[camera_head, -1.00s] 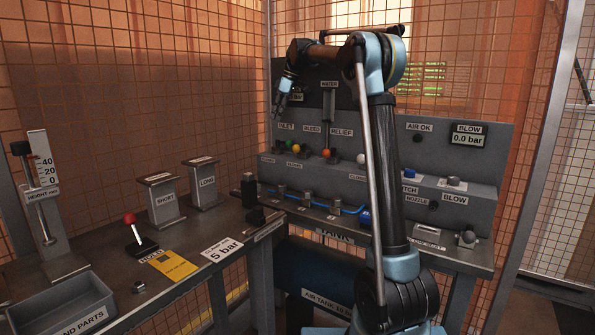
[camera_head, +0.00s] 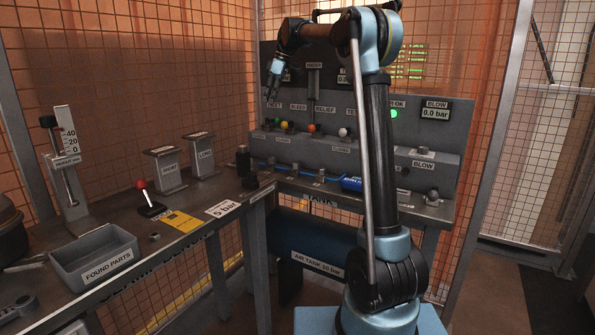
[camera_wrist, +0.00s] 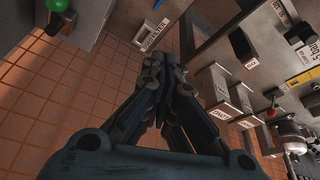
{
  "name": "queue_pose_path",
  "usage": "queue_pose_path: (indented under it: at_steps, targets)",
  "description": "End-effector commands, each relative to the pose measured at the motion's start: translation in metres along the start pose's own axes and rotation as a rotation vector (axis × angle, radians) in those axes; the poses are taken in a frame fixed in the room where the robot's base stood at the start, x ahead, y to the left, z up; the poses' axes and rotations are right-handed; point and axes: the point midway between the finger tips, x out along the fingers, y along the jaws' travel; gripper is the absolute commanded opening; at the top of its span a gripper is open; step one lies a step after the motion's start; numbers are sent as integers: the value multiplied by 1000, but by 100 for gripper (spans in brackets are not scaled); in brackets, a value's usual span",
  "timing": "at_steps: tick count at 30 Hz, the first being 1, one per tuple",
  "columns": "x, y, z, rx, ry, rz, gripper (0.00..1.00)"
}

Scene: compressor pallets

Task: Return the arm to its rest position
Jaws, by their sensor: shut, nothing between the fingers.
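My arm stands on the right side of the head view, its upper link bent over to the left at the top. My gripper (camera_head: 271,94) hangs at the arm's far left end, pointing down, in front of the left part of the valve panel (camera_head: 425,152). In the wrist view my gripper (camera_wrist: 163,66) shows its fingers converged with nothing between them. It is empty and apart from the benches.
A bench on the left holds a found-parts bin (camera_head: 135,255), a red-knobbed lever (camera_head: 141,184), a yellow card (camera_head: 182,221) and SHORT and LONG stands. A blue air tank (camera_head: 300,243) lies under the panel bench. Mesh fencing (camera_head: 160,75) stands behind. Floor at right is clear.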

Motion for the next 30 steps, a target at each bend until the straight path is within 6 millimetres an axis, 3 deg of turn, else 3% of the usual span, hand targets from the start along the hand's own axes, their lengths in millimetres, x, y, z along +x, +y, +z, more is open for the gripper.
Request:
queue_pose_path:
  at_steps: [7, 14, 23, 30]
  targets:
    - [-6, -21, 20, 63, -12, 14, 0]
    - [-12, -48, 56, 162, -29, 36, 0]
    - [-14, -111, 136, 378, -62, 88, 0]
    - [-1, -169, 200, 555, -84, 134, 0]
